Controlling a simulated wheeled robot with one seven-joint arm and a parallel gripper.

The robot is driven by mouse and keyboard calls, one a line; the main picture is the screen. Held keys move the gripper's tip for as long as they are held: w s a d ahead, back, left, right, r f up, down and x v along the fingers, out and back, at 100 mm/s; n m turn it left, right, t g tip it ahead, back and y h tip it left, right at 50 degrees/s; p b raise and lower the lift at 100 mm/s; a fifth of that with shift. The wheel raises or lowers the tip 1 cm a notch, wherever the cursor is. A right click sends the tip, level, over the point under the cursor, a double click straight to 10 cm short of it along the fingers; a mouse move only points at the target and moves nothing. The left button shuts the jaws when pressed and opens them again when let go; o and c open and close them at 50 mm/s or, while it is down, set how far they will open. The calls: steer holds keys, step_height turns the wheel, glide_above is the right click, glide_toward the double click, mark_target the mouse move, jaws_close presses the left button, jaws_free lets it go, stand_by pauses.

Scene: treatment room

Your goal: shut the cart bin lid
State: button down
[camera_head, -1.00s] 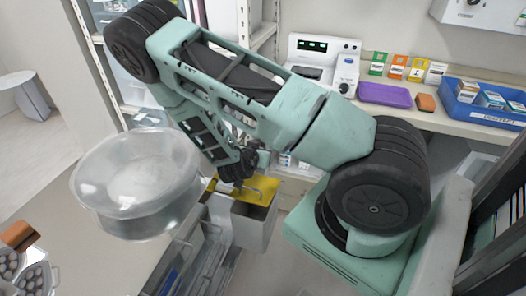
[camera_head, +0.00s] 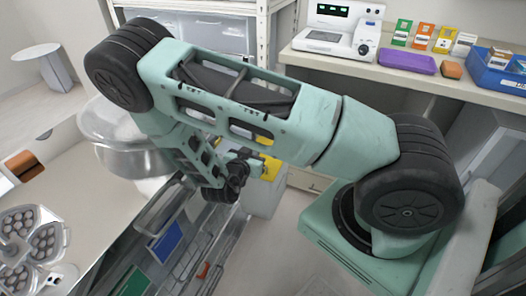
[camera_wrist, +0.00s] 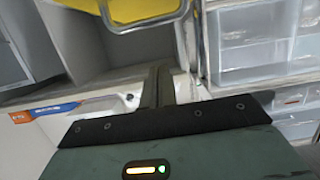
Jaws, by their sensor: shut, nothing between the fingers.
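The cart bin (camera_head: 264,199) is a pale grey box at the middle of the head view, partly hidden behind my arm. Its yellow lid (camera_head: 270,167) shows as a small patch just right of my gripper (camera_head: 238,172); I cannot tell its angle there. In the wrist view the yellow lid (camera_wrist: 145,9) with a pale rim is at the top edge, cut off by the frame. My gripper (camera_wrist: 158,80) is shut and empty, its fingers below the lid in that picture. I see no clear contact between them.
A cart with rails and blue and green items (camera_head: 165,243) stands at lower left. A clear round basin (camera_head: 120,135) is behind my arm. A counter (camera_head: 405,75) with a device, boxes and a purple tray (camera_head: 407,64) runs along the back right. Clear drawers (camera_wrist: 258,40) show in the wrist view.

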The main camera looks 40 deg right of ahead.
steer(key=shift+a+f, duration=0.15)
steer(key=shift+f, duration=0.25)
steer(key=shift+s, duration=0.1)
steer(key=v, duration=1.2)
steer(key=shift+b, duration=0.4)
